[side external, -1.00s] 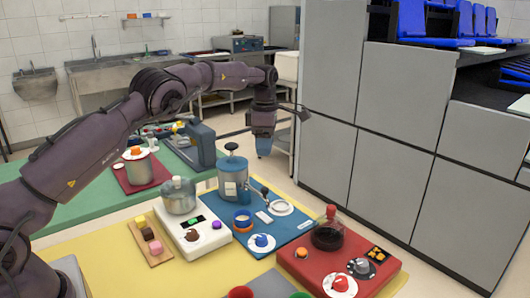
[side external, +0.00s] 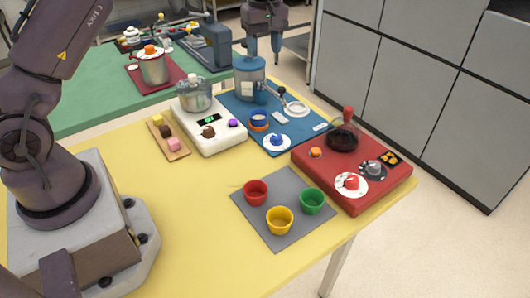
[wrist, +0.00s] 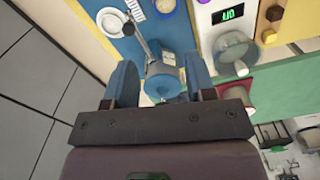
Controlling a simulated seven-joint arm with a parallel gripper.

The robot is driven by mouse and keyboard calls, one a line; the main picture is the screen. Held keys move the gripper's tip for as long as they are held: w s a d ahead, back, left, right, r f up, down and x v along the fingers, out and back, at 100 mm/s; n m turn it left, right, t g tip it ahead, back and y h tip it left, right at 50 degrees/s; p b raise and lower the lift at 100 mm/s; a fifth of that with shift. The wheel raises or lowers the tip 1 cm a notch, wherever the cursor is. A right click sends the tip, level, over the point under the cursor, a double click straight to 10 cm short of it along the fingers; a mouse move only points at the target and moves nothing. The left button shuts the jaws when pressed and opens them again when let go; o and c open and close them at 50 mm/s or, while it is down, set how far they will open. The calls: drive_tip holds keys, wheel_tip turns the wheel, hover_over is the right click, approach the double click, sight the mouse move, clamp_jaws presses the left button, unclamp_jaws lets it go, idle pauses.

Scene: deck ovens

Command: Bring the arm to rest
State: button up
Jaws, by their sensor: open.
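My gripper (side external: 264,46) hangs fingers down at the top of the side view, near the far end of the blue mat (side external: 232,103). Its two blue fingers stand apart with nothing held between them. Just below it in the side view stands a blue-grey canister machine (side external: 249,84) with a lever. In the wrist view, the open gripper (wrist: 161,80) frames this canister machine (wrist: 164,78) between its fingers. The exact gap between fingertips and machine cannot be told. Most of my upper arm is outside the side view.
A white scale (side external: 225,138) with a glass pot, a red base (side external: 376,196) with a dark flask, and a grey mat (side external: 248,210) with three cups stand on the yellow table (side external: 150,205). A green table (side external: 75,115) lies behind. Grey cabinets (side external: 415,100) stand right.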

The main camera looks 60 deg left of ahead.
drive_tip(key=s+d+r+m+t, duration=0.2)
drive_tip(key=s+d+r+m, duration=0.2)
drive_tip(key=s, duration=0.5)
drive_tip(key=s+d+r+m+t, duration=0.1)
drive_tip(key=s+d+r+m, duration=0.3)
drive_tip(key=s, duration=0.6)
drive_tip(key=s+d+r+m+t, duration=0.2)
drive_tip(key=s+d+r+m, duration=0.2)
drive_tip(key=s+m, duration=0.3)
drive_tip(key=shift+s+d+m+t, duration=0.3)
drive_tip(key=shift+s+d, duration=0.3)
drive_tip(key=shift+s, duration=1.1)
